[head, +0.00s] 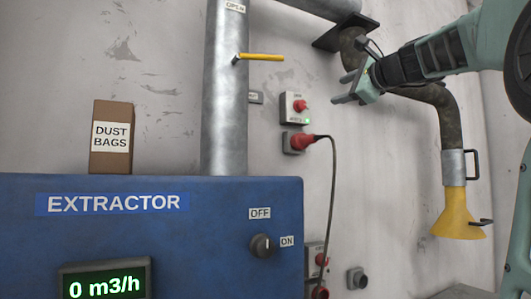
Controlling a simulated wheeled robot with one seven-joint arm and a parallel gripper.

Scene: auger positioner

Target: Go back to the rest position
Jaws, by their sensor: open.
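My gripper (340,89) is at the upper right in the head view, at the end of my outstretched arm. It points left, and its two fingers are apart with nothing between them. It appears in front of the wall, right of the grey pipe (226,110), and seems to touch nothing. A yellow valve handle (262,57) sticks out sideways from the pipe, to the left of the gripper. A dark flexible hose (447,120) hangs behind my arm and ends in a yellow hood (459,212).
The blue extractor (180,240) fills the lower left, with a black knob (262,246) and a display (105,283) reading 0 m3/h. A dust bags box (111,158) stands on it.

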